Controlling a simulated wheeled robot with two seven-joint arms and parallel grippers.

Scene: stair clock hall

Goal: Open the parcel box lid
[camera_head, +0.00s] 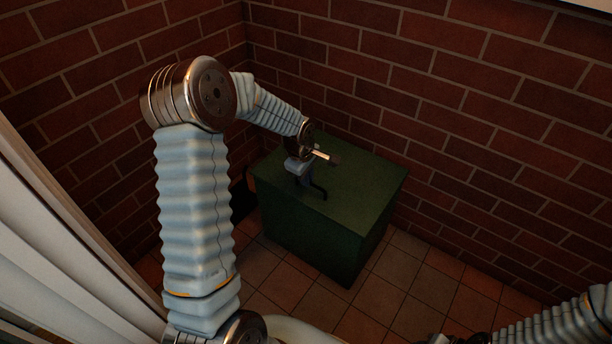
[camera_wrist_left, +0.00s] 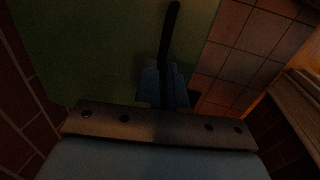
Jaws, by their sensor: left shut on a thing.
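The parcel box (camera_head: 318,238) is a dark green box standing on the tiled floor in the brick corner. Its flat lid (camera_head: 362,182) looks closed. A thin black handle (camera_head: 320,191) shows on the lid, and it also shows in the left wrist view (camera_wrist_left: 171,35). My left gripper (camera_head: 308,187) reaches down over the lid from the left and is shut on the handle. In the left wrist view its fingers (camera_wrist_left: 164,86) close around the handle's near end, which they hide. My right gripper is not clearly seen; only part of that arm shows at the bottom right.
Red brick walls (camera_head: 480,120) stand close behind the box and to its left. The tiled floor (camera_head: 420,275) is clear in front and to the right. Pale upright panels (camera_head: 60,240) stand at the left edge.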

